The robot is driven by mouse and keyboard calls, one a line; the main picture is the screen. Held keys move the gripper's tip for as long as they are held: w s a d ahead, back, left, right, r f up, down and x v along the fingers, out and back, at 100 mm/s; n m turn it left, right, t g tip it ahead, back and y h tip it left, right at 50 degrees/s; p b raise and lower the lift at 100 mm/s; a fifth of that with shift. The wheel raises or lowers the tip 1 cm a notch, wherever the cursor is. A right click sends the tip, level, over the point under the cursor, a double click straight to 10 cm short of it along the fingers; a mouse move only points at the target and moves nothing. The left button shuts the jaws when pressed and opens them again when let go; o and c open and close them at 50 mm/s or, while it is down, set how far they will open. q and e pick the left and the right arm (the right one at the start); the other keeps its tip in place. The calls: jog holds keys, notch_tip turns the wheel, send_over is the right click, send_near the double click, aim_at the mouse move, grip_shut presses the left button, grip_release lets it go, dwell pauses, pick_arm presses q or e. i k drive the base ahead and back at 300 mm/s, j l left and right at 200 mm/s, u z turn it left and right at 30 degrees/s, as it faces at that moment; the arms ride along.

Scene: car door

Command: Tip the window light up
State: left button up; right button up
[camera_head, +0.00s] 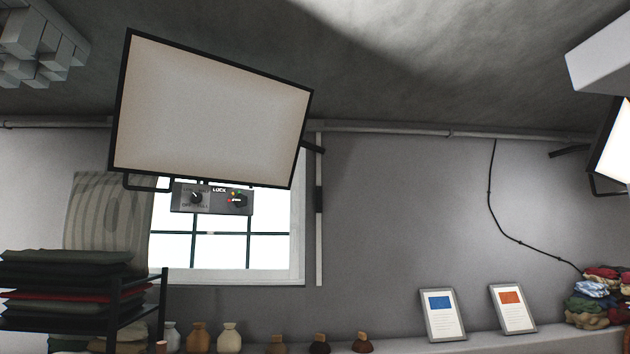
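The window light (210,108) is a large flat panel with a black frame and a pale, unlit-looking face. It hangs at upper left in the head view, in front of the upper part of the window (220,248). Its panel is tilted, with the right side lower than the left. A grey control box (212,198) with a dark knob and small coloured marks sits below its lower edge. A black bracket shows at its lower left and another at its right side. Neither of my grippers shows in this view.
A second light (612,145) with a bright face is cut off at the right edge. Below stand a rack of folded cloth (65,280), several bottles (229,337), two framed cards (442,315) and a clothes pile (597,298).

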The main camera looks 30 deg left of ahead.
aim_at(181, 112)
jog(key=j, duration=1.15)
jog(key=j+z, duration=0.1)
jog(key=j, duration=1.1)
jog(key=j+z, duration=0.1)
jog(key=j, duration=1.05)
jog(key=k+j, duration=0.15)
jog(key=j, duration=1)
